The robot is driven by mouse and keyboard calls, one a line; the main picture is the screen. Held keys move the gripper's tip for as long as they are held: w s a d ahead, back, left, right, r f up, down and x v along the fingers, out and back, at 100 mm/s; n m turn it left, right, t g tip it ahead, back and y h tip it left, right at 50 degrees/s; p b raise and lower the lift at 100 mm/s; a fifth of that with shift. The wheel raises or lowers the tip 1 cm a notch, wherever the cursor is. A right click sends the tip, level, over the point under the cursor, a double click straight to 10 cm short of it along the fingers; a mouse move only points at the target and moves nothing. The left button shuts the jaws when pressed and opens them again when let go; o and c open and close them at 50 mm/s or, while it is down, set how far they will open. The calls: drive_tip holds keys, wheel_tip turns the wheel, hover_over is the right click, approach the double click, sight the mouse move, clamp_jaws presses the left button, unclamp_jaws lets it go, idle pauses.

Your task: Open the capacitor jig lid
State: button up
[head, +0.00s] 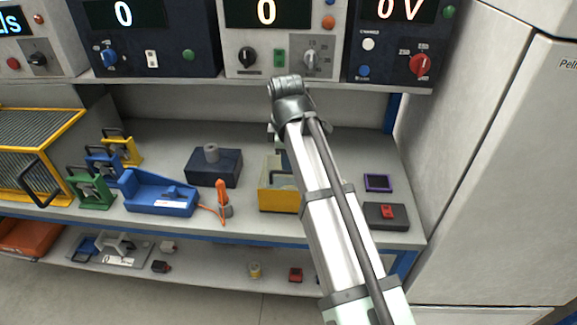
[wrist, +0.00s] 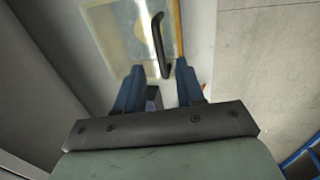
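A yellow box (head: 277,199), which looks like the capacitor jig, stands on the workbench in the head view, partly hidden behind my arm. A grey handle shape shows at its top. In the wrist view a see-through lid panel (wrist: 118,30) with a yellow edge carries a black bar handle (wrist: 159,42). A pale round shape shows through the panel. The lid looks shut, though its far part is out of view. My gripper (wrist: 159,80) is open, with its two blue fingers apart and the handle's near end just ahead of the gap. In the head view my gripper is hidden.
A dark block with a grey knob (head: 212,168), a blue tray (head: 158,192) and an orange-handled tool (head: 223,196) stand left of the box. A purple frame (head: 378,182) and a dark block with a red switch (head: 386,214) lie right. Instruments line the shelf above.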

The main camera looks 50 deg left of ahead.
sight(289, 173)
drive_tip(key=shift+w+a+f, duration=0.15)
drive_tip(key=shift+w+f, duration=0.05)
drive_tip(key=shift+f, duration=0.95)
drive_tip(key=shift+w+a+f, duration=0.15)
drive_tip(key=shift+f, duration=1)
drive_tip(key=shift+c, duration=0.4)
clamp_jaws()
